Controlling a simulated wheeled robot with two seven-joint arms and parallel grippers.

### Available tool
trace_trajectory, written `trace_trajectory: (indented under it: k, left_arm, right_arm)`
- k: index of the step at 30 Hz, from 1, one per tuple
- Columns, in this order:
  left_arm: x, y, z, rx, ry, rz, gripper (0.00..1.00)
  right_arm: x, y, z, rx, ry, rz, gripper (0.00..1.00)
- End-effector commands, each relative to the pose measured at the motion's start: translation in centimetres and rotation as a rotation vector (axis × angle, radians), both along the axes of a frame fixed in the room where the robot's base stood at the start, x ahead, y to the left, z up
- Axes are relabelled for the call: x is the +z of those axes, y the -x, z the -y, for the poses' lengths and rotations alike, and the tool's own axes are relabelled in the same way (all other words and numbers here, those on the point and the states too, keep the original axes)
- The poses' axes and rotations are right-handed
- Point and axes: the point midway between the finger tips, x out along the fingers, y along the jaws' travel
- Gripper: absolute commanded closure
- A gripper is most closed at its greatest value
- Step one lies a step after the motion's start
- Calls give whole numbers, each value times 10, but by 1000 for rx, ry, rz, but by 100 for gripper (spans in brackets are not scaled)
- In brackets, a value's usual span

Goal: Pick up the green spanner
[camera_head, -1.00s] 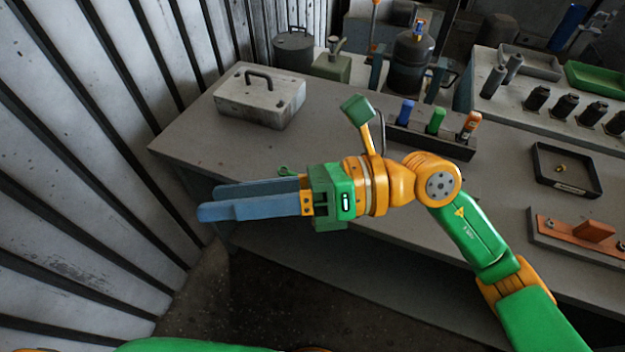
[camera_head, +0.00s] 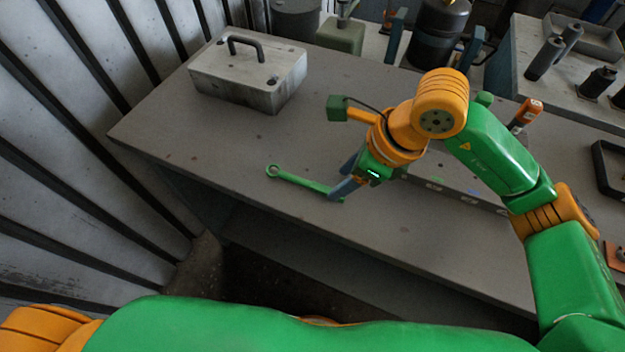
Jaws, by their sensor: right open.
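The green spanner (camera_head: 300,181) lies flat on the grey table, its ring end to the left. Its right end runs under the fingers of my right gripper (camera_head: 341,183), which partly hide it. My right gripper points down at that end with its blue-grey fingers apart, one on the far side and one on the near side of the spanner. I cannot tell whether the fingers touch it. My left gripper is not in the picture.
A grey metal box with a black handle (camera_head: 248,76) stands at the back left of the table (camera_head: 220,150). A holder with an orange-topped tool (camera_head: 525,116) is behind my right arm. A ribbed wall is on the left. The table front is clear.

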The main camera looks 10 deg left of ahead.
Motion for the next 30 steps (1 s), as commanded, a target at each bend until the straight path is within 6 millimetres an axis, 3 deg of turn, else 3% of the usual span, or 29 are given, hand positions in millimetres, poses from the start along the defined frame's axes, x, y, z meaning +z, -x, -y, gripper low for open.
trace_trajectory:
  k: [5, 9, 15, 16, 22, 30]
  left_arm:
    - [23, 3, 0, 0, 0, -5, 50]
    - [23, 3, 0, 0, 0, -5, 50]
    - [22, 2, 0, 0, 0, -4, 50]
    - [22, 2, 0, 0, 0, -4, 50]
    - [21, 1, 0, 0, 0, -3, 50]
    - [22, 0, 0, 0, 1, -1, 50]
  right_arm:
    - [-24, -8, -13, 1, 1, -7, 45]
    - [-46, -11, -20, 2, 0, -3, 45]
    - [-49, -12, -21, 2, -1, 1, 45]
    - [-49, -12, -21, 2, -1, 1, 48]
    - [-49, -12, -20, 2, -1, 0, 100]
    - [-49, -12, -20, 2, -2, 1, 100]
